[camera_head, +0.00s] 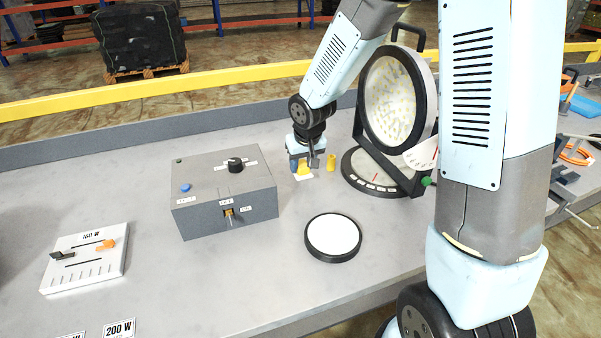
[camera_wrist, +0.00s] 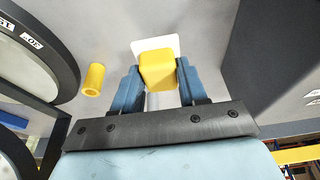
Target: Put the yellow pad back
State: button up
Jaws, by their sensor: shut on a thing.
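The yellow pad (camera_wrist: 157,70) is a small yellow block between the blue fingers of my gripper (camera_wrist: 158,82). My gripper is shut on it. In the head view the pad (camera_head: 303,169) shows low under the gripper (camera_head: 304,163), over a white patch (camera_head: 304,178) on the grey bench. The white patch shows behind the pad in the wrist view (camera_wrist: 140,46). I cannot tell whether the pad touches it.
A yellow cylinder (camera_head: 331,162) stands close to the gripper's right. The round lamp (camera_head: 393,97) on its dark stand is farther right. A grey control box (camera_head: 222,196) is at left. A white disc (camera_head: 333,236) with a black rim lies in front. Bare bench lies between them.

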aim_at(301, 172)
jog(key=shift+s+x, duration=0.15)
jog(key=shift+x, duration=0.8)
jog(key=shift+s+x, duration=0.1)
jog(key=shift+x, duration=0.85)
jog(key=shift+f, duration=0.1)
jog(key=o, duration=0.9)
